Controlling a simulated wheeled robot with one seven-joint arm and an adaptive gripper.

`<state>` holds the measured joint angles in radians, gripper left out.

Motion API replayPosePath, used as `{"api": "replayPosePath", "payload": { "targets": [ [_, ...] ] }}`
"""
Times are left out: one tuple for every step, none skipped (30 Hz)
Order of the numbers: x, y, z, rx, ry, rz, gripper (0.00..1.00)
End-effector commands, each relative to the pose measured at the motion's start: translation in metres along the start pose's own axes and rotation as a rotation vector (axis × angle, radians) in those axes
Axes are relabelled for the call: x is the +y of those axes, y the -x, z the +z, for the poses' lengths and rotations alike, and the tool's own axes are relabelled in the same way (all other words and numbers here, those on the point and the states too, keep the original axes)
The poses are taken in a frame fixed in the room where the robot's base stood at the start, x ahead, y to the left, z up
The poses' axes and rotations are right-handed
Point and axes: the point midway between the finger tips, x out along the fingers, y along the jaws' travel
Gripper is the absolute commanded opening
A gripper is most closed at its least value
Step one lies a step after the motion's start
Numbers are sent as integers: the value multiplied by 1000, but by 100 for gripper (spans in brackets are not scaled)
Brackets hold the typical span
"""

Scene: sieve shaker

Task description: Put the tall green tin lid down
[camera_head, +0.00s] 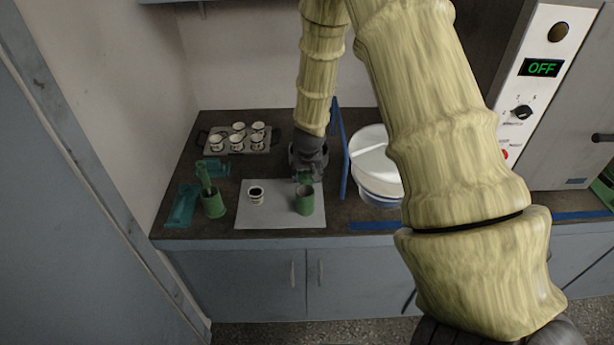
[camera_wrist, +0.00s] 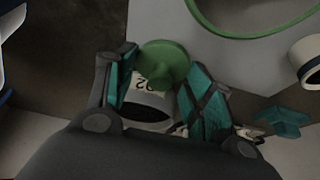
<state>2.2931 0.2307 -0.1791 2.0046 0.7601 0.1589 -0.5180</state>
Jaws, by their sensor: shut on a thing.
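My gripper (camera_head: 307,172) is above the dark counter, just behind the tall green tin (camera_head: 304,201). In the wrist view its teal-padded fingers (camera_wrist: 164,78) are shut on the green lid (camera_wrist: 165,60), a round disc with a raised middle. The lid also shows small under the gripper in the head view (camera_head: 304,178). The tin stands upright on a pale grey mat (camera_head: 278,221). Its open green rim shows at the top of the wrist view (camera_wrist: 228,35), apart from the lid. A pale item marked "02" (camera_wrist: 148,103) shows between the fingers, partly hidden.
A small white cup (camera_head: 256,198) stands on the mat, left of the tin. A green holder with a tool (camera_head: 213,205) is farther left. A tray of several cups (camera_head: 237,148) is behind. A blue upright strip (camera_head: 342,150) and white round pan (camera_head: 375,160) are right.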

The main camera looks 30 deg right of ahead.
Motion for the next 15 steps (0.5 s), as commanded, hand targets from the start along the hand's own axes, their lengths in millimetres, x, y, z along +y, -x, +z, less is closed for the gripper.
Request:
{"api": "replayPosePath", "payload": {
  "targets": [
    [1, -6, 3, -2, -2, 0, 36],
    [0, -9, 4, -3, -2, 0, 36],
    [0, -13, 6, -2, -2, -1, 36],
    [0, -15, 6, -1, -2, -1, 36],
    [0, -17, 7, 0, -1, 0, 36],
    [0, -18, 7, 1, -1, 0, 36],
    [0, -18, 7, 1, 0, 0, 36],
    [0, -19, 7, 1, 0, 0, 36],
    [0, -18, 7, 1, 0, 0, 36],
    [0, -18, 7, 1, 0, 0, 36],
    [0, -18, 7, 1, 0, 0, 36],
    [0, -18, 7, 1, 0, 0, 36],
    [0, -18, 7, 1, 0, 0, 36],
    [0, -19, 8, 1, 0, 0, 36],
    [0, -20, 8, 1, 0, 0, 36]
  ]
}}
